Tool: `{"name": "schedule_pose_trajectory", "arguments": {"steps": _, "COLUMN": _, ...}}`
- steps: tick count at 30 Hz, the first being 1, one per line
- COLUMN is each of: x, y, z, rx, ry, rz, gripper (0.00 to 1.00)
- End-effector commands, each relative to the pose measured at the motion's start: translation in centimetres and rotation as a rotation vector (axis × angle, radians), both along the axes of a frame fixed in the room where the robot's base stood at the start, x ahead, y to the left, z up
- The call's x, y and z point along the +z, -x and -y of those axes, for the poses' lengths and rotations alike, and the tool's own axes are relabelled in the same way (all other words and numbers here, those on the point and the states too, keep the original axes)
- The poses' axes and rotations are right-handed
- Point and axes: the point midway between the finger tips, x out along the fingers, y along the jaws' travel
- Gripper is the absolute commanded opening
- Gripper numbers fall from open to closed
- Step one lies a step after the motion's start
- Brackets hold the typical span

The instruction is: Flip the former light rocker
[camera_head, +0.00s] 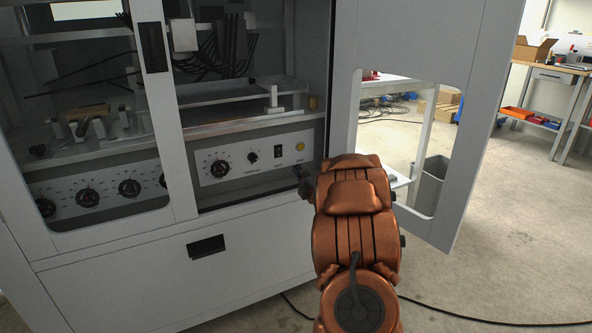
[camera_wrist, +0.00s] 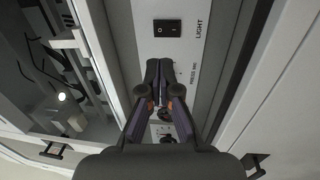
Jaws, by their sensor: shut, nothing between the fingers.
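The former light rocker (camera_head: 278,152) is a small black switch on the light grey control panel (camera_head: 222,180) inside the open cabinet bay. In the wrist view the black rocker (camera_wrist: 167,28) shows close up, with a "LIGHT" label beside it and marks on its two halves. My gripper (camera_wrist: 159,66) is shut and empty, its fingertips below the rocker in that view and apart from it in the picture. The fingers cover part of the panel. In the head view my gripper (camera_head: 304,181) is small and dark at the right end of the panel, mostly hidden by my arm.
The open cabinet door (camera_head: 435,40) stands right of my arm. A closed glazed section (camera_head: 85,215) lies left. Open floor extends right.

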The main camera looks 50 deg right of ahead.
Motion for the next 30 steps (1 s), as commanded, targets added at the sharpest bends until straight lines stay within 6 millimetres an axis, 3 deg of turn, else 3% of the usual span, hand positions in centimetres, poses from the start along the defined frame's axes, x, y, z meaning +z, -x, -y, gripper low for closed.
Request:
{"name": "schedule_pose_trajectory", "arguments": {"steps": 15, "x": 0.7, "y": -6.6, "z": 2.2, "rx": 0.002, "ry": 0.001, "rz": 0.000, "gripper": 0.00}}
{"name": "schedule_pose_trajectory", "arguments": {"steps": 30, "x": 1.3, "y": -11.0, "z": 3.8, "rx": 0.001, "ry": 0.000, "rz": -0.001, "gripper": 0.00}}
